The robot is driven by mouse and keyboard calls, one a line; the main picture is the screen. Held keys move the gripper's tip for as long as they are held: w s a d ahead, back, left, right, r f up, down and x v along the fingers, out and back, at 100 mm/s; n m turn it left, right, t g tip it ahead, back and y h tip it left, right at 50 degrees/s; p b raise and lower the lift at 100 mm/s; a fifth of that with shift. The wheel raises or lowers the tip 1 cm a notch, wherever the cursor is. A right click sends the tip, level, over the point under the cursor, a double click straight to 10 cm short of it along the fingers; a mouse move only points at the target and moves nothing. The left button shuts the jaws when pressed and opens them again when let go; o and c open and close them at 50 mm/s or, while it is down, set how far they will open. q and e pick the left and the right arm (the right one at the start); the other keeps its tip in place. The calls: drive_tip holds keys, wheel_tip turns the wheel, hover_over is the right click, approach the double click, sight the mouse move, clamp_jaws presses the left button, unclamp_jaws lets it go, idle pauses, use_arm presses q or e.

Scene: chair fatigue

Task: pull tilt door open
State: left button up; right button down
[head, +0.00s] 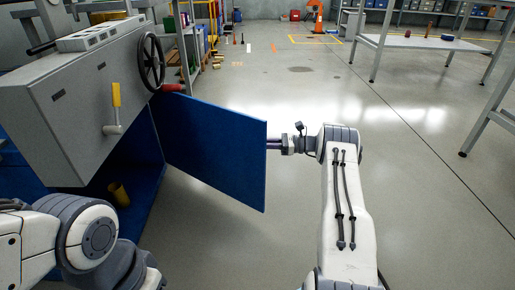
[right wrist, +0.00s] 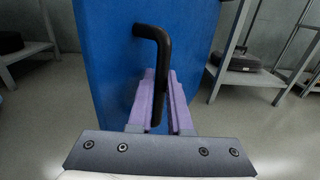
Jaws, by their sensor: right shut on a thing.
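The blue door (head: 215,150) of the grey machine (head: 85,95) stands swung out from the cabinet, its free edge toward the right. The blue cabinet inside (head: 140,165) is partly exposed. My right gripper (head: 273,143) is at the door's free edge. In the right wrist view the black bent handle (right wrist: 152,34) on the blue panel (right wrist: 100,45) runs down between the purple fingers of my right gripper (right wrist: 161,80), which are shut on it. The handle is hidden in the head view. My left arm shows at the lower left, but its gripper is out of view.
A yellow lever (head: 116,95) and a black handwheel (head: 151,62) are on the machine. A yellow cylinder (head: 119,194) is in the cabinet's lower part. A grey table (head: 425,43) stands at the upper right. The floor right of the door is clear.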

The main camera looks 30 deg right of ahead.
drive_tip(key=shift+w+r, duration=0.1)
drive_tip(key=c, duration=0.8)
unclamp_jaws()
drive_tip(key=shift+c, duration=0.2)
drive_tip(key=shift+d, duration=0.1)
drive_tip(key=shift+d, duration=0.1)
drive_tip(key=p+v, duration=0.2)
drive_tip(key=v, duration=0.8)
drive_tip(key=shift+s+d+p, duration=0.2)
drive_tip(key=shift+p, duration=0.1)
